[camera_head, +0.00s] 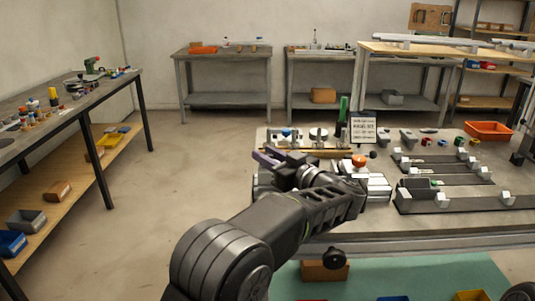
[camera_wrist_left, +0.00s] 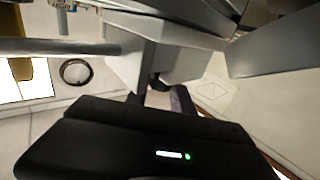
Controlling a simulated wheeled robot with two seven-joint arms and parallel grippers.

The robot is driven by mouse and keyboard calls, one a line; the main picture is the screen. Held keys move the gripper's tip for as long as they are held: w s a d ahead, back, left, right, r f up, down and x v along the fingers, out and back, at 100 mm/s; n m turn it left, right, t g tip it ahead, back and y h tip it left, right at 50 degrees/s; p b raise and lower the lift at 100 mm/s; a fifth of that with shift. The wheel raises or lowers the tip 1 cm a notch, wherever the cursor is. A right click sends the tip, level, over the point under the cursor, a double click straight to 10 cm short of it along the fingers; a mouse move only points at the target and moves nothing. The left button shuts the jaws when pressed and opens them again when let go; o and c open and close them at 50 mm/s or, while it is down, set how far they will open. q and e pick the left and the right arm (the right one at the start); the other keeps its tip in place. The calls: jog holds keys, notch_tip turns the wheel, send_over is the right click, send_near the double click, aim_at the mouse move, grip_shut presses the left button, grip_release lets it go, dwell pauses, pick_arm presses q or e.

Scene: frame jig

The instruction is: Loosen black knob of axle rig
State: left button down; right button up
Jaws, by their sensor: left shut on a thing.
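My left gripper (camera_head: 270,158) reaches over the near left part of the work table, in front of the axle rig with its pale blocks and long rod (camera_head: 318,152). In the left wrist view the gripper (camera_wrist_left: 160,96) points up under a grey block of the rig (camera_wrist_left: 130,62). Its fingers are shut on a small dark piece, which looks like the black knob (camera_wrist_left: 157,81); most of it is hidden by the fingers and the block. My right gripper is not in view.
An orange knob (camera_head: 359,160) on a pale fixture stands just right of my left arm. A sign (camera_head: 362,128) and a green upright (camera_head: 343,110) stand behind it. Grey rail jigs (camera_head: 450,198) fill the right side. An orange bin (camera_head: 488,131) lies at the far right.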

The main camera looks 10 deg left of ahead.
pick_arm(q)
jog(key=shift+f, duration=0.3)
jog(key=c, duration=1.3)
grip_release()
jog(key=shift+o, duration=1)
jog(key=shift+r, duration=0.15)
jog(key=v, duration=0.7)
jog(key=shift+s+d, duration=0.2)
jog(key=shift+d, duration=0.1)
